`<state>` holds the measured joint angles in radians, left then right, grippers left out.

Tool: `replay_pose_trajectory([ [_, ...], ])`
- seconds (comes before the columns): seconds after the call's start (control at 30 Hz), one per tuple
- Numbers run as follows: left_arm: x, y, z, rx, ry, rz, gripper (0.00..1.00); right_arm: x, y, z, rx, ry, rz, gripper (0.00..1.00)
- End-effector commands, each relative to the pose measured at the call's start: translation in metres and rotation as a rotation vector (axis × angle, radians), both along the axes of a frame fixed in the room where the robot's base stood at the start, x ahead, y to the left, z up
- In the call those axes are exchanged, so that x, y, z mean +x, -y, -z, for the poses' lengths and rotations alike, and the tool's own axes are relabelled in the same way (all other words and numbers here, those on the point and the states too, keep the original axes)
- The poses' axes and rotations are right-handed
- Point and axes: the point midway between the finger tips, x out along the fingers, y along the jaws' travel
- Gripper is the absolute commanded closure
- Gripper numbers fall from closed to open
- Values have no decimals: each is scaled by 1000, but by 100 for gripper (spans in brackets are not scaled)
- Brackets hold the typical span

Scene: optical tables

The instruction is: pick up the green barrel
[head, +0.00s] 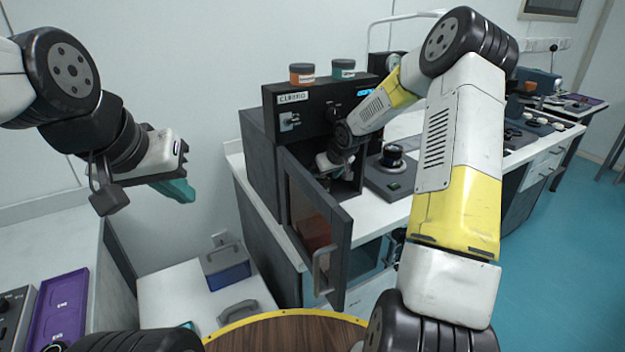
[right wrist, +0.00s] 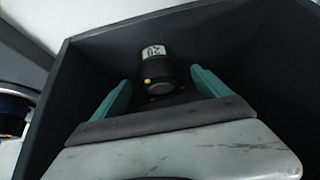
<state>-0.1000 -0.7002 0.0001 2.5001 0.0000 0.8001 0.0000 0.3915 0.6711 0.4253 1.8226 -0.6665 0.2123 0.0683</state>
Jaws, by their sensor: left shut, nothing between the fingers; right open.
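A dark cylindrical barrel (right wrist: 154,62) with a white label shows inside a grey-walled chamber in the right wrist view. Its colour looks almost black in the shade, so I cannot tell if it is green. My right gripper (right wrist: 163,88) is open, its teal fingers on either side of the near end of the barrel, with gaps visible. In the head view my right gripper (head: 322,163) reaches into the open black cabinet (head: 292,125), and the barrel is hidden there. My left gripper (head: 183,192) is shut and empty, in the air at the left.
The cabinet door (head: 335,245) hangs open towards me. An orange jar (head: 302,75) and a teal jar (head: 343,69) stand on top of the cabinet. A dark device (head: 391,178) sits beside it on the bench. A round wooden table (head: 290,335) is in front.

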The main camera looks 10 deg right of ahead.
Motion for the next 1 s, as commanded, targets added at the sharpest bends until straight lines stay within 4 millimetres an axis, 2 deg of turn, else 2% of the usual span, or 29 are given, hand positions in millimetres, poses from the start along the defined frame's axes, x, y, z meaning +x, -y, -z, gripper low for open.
replay_pose_trajectory([
  [0.03,0,0,0,0,0,0,100,4,-3,9,0,-3,-1,14],
  [0.2,0,0,0,0,0,0,100,15,-7,27,0,-2,-1,14],
  [0.5,0,0,0,0,0,0,100,18,-8,31,0,-1,0,14],
  [0.8,0,0,0,0,0,0,100,17,-8,31,0,-1,0,73],
  [0.9,0,0,0,0,0,0,100,18,-8,30,-1,0,-1,89],
  [1.0,0,0,0,0,0,0,100,18,-8,30,0,0,0,89],
])
